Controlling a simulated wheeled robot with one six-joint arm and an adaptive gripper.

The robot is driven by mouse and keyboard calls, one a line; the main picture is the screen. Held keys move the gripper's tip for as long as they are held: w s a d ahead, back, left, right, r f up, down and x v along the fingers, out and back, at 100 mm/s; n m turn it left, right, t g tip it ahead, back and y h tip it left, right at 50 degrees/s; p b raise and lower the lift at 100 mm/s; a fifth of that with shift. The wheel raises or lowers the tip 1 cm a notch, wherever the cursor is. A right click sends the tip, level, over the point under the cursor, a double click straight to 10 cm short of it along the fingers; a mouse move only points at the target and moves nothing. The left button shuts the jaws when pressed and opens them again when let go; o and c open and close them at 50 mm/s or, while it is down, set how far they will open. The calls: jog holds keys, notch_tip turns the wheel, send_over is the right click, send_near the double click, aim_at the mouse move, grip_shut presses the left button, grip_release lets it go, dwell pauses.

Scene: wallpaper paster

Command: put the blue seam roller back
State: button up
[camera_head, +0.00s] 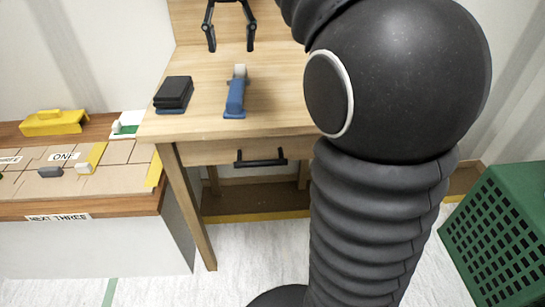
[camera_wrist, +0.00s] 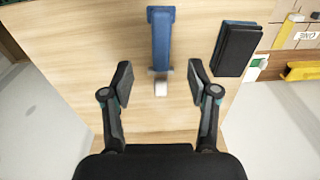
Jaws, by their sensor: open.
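The blue seam roller (camera_head: 236,95) lies on the wooden table (camera_head: 285,105), with its pale roller end pointing to the back in the head view. In the wrist view the blue seam roller (camera_wrist: 161,40) shows its blue handle at the top and its pale end lower down, between the finger lines. My gripper (camera_head: 231,47) is open and empty above the table, behind the roller in the head view. In the wrist view my gripper (camera_wrist: 160,82) has its fingers spread to either side of the roller's pale end. I cannot tell the exact height between them.
A black block on a blue base (camera_head: 173,94) lies left of the roller. A lower bench (camera_head: 60,205) at the left holds a yellow tool (camera_head: 54,122), labels and small rollers. A drawer handle (camera_head: 260,158) sticks out in front. A green crate (camera_head: 495,235) stands at the right.

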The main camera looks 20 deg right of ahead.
jog(key=s+f+n+t, duration=0.4)
jog(key=s+f+t, duration=0.1)
jog(key=s+f, duration=1.5)
jog(key=shift+s+f, duration=0.2)
jog(key=shift+s, duration=0.15)
jog(key=shift+d, duration=0.1)
